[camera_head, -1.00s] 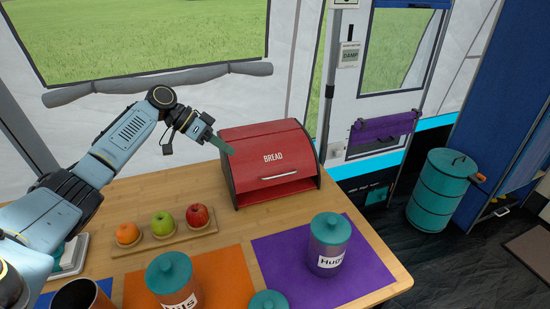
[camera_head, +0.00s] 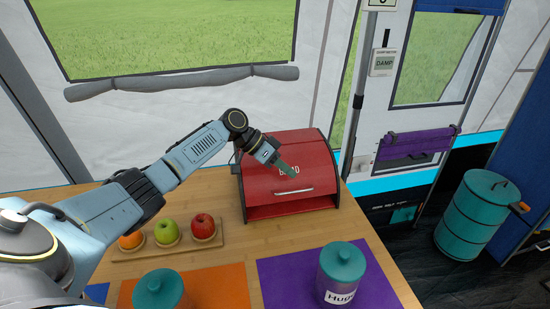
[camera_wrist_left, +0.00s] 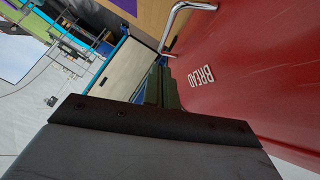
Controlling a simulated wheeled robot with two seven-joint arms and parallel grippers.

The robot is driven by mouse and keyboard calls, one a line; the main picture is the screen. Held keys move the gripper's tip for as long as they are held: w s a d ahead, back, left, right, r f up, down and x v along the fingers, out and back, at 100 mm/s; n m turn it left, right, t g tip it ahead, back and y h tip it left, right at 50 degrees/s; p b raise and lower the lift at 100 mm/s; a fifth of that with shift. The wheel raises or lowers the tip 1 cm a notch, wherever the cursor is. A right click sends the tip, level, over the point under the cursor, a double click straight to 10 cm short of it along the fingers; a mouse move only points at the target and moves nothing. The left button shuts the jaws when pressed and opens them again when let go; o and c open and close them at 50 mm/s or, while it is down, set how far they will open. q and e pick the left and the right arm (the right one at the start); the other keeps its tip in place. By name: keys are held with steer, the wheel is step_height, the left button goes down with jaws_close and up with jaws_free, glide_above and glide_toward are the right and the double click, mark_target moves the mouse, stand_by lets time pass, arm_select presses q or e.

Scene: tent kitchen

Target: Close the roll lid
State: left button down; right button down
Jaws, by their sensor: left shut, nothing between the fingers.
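A red bread box (camera_head: 262,182) with a curved roll lid stands on the wooden table. The lid (camera_head: 312,161) carries the word BREAD and a silver bar handle (camera_head: 294,191). A dark opening shows below the lid's front edge. My left gripper (camera_head: 290,171) is shut and empty, in front of the lid just above the handle, and covers part of the lettering. Whether it touches the lid I cannot tell. In the left wrist view the shut fingers (camera_wrist_left: 160,88) are beside the red lid (camera_wrist_left: 245,70), with the handle (camera_wrist_left: 178,18) near them. My right gripper is not in view.
A wooden tray (camera_head: 130,256) with an orange, a green apple and a red apple sits left of the box. A teal-lidded jar (camera_head: 341,270) stands on a purple mat (camera_head: 285,283); another jar (camera_head: 160,289) is on an orange mat (camera_head: 217,290). Bare table lies before the box.

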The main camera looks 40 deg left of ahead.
arm_select(q)
steer(key=shift+s+d+f, duration=0.2)
steer(key=shift+f, duration=0.45)
steer(key=shift+s+d+f, duration=0.15)
steer(key=shift+f, duration=0.5)
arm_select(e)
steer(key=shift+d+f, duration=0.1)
